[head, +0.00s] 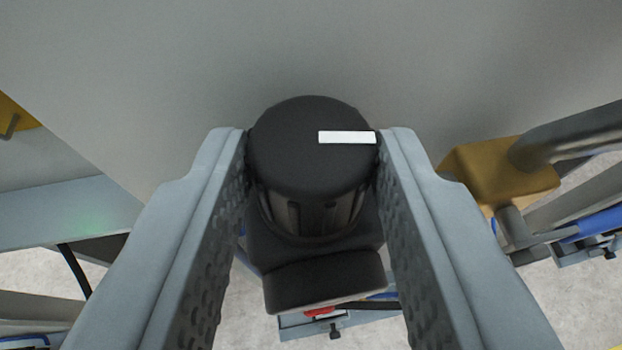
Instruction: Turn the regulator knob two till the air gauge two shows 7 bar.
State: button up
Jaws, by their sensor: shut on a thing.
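The black regulator knob (300,160) is in the middle of the head view, seen from above, with a ribbed side. A white mark (346,137) on its top points to the right. My gripper (312,150) has one grey finger on each side of the knob and is shut on it. The black regulator body (325,280) shows below the knob. No gauge face is in view, so I cannot read the pressure. I cannot tell from this view which number the knob bears.
A plain grey panel (300,50) fills the upper part of the view behind the knob. A yellow-brown block (500,172) with a grey pipe (575,137) is at the right. A light grey beam (60,212) is at the left. Pale floor (240,318) shows below.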

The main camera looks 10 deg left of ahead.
jog(key=o, duration=1)
jog(key=shift+c, duration=0.2)
jog(key=v, duration=1.7)
jog(key=shift+s, duration=0.2)
jog(key=s+a+f+m+t+h, duration=0.1)
jog(key=s+f+t, duration=0.3)
jog(key=s+f, duration=1.3)
jog(key=s+a, duration=0.1)
jog(key=s, duration=0.3)
jog(key=shift+s+f+h, duration=0.2)
jog(key=shift+f+h, duration=0.1)
jog(key=shift+f, duration=0.1)
